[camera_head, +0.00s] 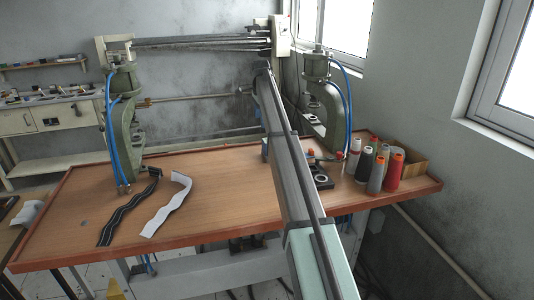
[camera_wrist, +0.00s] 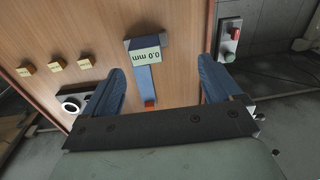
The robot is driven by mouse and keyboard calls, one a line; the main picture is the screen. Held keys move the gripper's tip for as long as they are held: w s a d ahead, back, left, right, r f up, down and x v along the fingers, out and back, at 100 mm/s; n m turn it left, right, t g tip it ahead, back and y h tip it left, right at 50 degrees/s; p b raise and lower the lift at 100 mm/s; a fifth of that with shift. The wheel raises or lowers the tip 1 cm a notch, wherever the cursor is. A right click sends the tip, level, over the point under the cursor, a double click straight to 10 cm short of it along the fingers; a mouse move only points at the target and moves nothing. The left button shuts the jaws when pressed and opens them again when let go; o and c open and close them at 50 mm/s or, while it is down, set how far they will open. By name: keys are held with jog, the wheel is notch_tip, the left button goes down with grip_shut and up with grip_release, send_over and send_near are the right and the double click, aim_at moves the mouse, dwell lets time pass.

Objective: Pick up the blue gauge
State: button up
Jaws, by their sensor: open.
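The blue gauge (camera_wrist: 145,82) lies on the wooden tabletop in the wrist view, with a pale display reading "0.0 mm" and a small red part at its near end. My gripper (camera_wrist: 160,66) is open, with one blue finger on each side of the gauge and visible gaps between. The gauge is closer to the left finger than to the right one. Nothing is held. I cannot tell how high the fingers are above the table. In the head view my arm covers much of this area, and I cannot make out the gauge clearly.
Several small yellowish blocks (camera_wrist: 54,68) and a dark part with a white ring (camera_wrist: 72,103) lie left in the wrist view. A box with red and green buttons (camera_wrist: 230,40) is at the right. Thread spools (camera_head: 376,169) stand right; fabric strips (camera_head: 167,204) lie left.

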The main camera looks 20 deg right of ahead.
aim_at(266, 140)
jog(key=shift+g, duration=0.5)
jog(key=f, duration=0.3)
jog(key=s+d+f, duration=0.1)
jog(key=f, duration=0.4)
jog(key=shift+s+d+f, duration=0.2)
jog(key=shift+d+f, duration=0.1)
jog(key=shift+d, duration=0.05)
jog(key=shift+s+d+f, duration=0.1)
jog(key=shift+s+f, duration=0.05)
jog(key=shift+f, duration=1.15)
jog(key=shift+s+d+f, duration=0.1)
jog(key=shift+f, duration=1.15)
jog(key=c, duration=1.2)
jog(key=shift+r, duration=0.1)
jog(key=shift+c, duration=0.2)
